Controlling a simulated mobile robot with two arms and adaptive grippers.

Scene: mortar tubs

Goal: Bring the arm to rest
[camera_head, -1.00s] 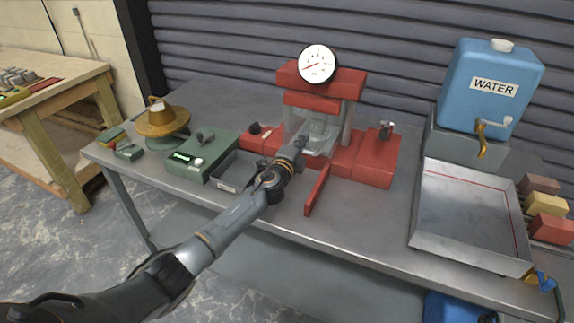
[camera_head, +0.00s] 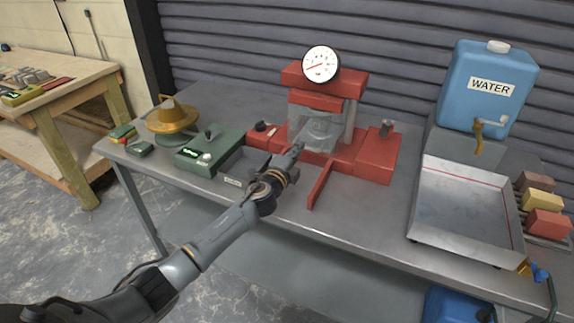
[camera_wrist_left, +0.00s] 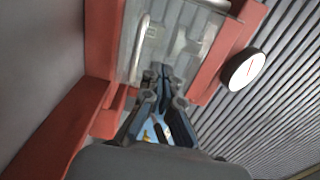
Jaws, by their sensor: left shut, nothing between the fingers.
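My left arm comes in from the lower left in the head view, and its gripper (camera_head: 297,148) is in front of the red press (camera_head: 377,155), at its clear guard (camera_head: 318,128). In the left wrist view the gripper (camera_wrist_left: 165,72) has its fingers together and holds nothing. There the clear guard (camera_wrist_left: 150,45) lies just beyond the fingertips; I cannot tell if they touch it. My right gripper is in neither view.
The press has a round gauge (camera_head: 321,64) and a red lever (camera_head: 320,184) in front. Green box (camera_head: 208,150), brass-coloured dish (camera_head: 172,117) and grey tray (camera_head: 233,178) stand to the left. Right are a metal tray (camera_head: 465,258), blue water tank (camera_head: 490,88) and coloured blocks (camera_head: 541,201).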

